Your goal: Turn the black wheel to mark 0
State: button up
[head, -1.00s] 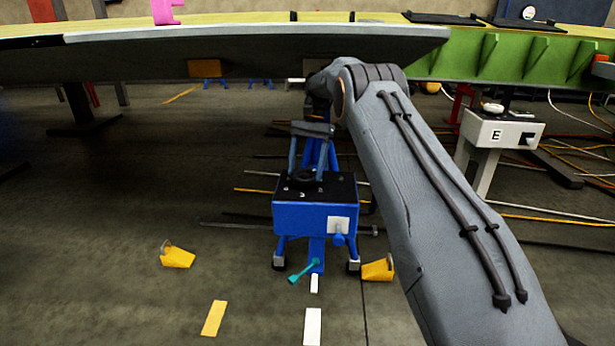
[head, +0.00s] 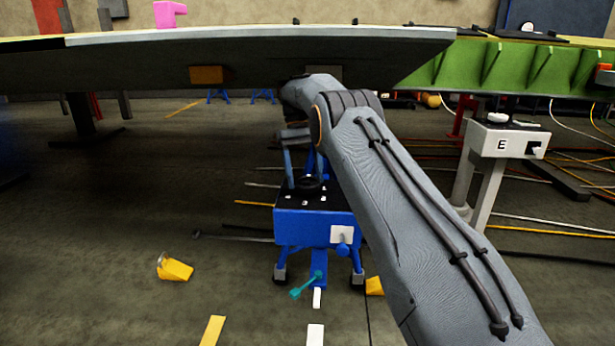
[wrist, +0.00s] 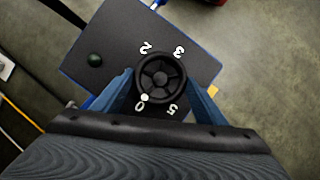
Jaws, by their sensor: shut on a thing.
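The black wheel (wrist: 161,76) sits on the dark top of a blue stand. In the wrist view the white marks 2, 3, 5 and 0 (wrist: 139,107) surround it. A white dot (wrist: 145,97) at the wheel's lower-left rim lies right beside the 0. My gripper (wrist: 160,88) is shut on the wheel, with one blue finger on each side of it. The head view shows the gripper (head: 303,170) coming down onto the wheel (head: 308,184) from above. The fingers hide part of the wheel there.
The blue stand (head: 315,228) has a teal lever (head: 303,288) low at its front. The grey wing (head: 230,60) spans above and behind. Yellow wedges (head: 175,269) lie on the floor. A white box marked E (head: 505,142) stands right.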

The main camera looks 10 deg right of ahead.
jog(key=shift+a+n, duration=0.2)
jog(key=shift+n, duration=0.5)
jog(key=o, duration=1)
jog(key=shift+o, duration=0.3)
